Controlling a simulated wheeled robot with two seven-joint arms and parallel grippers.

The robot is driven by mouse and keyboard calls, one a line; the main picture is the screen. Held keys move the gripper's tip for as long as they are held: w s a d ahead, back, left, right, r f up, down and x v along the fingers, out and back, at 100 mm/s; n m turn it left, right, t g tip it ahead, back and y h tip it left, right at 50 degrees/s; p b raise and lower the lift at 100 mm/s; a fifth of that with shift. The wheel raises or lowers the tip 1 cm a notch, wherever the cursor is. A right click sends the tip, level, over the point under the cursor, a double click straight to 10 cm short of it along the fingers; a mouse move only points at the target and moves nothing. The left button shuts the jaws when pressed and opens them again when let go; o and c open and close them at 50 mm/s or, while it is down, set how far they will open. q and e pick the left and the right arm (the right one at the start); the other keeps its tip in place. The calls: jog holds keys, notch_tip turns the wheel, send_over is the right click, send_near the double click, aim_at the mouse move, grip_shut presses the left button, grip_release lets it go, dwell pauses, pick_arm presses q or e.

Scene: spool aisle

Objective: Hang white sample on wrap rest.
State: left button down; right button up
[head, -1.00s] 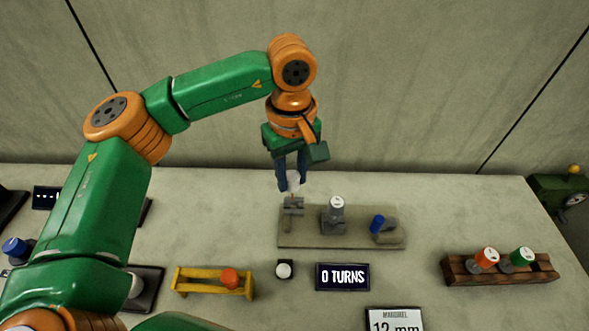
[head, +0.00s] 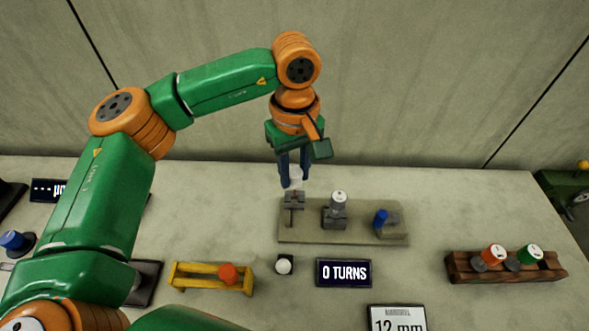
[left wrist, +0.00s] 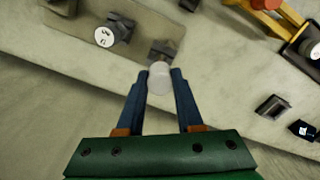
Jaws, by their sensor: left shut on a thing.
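My left gripper (head: 291,182) points straight down at the back of the table, its dark blue fingers shut on a white sample (left wrist: 159,82). The sample's pale end shows between the fingertips in the left wrist view. Just below it is a small grey bracket (head: 293,199) at the left end of a grey-beige board (head: 315,235); the frames do not clearly show whether sample and bracket touch. The board also carries a grey post with a white top (head: 338,198) and a blue piece in a grey holder (head: 381,218). I cannot tell which fixture is the wrap rest. My right gripper is not in view.
A yellow rack (head: 195,280) with an orange-red piece stands front left of the board. A "0 TURNS" display (head: 343,272) and a small white-topped block (head: 284,265) stand in front. A wooden rack (head: 510,268) with red and green spools is at right. A wall stands behind the table.

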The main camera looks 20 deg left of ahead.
aim_at(295, 196)
pick_arm(q)
jog(key=shift+f+b, duration=2.1)
jog(key=shift+f, duration=0.45)
jog(key=shift+c, duration=2.4)
grip_release()
jog(key=shift+r, duration=0.1)
notch_tip(295, 196, up, 7)
jog(key=shift+r, duration=0.1)
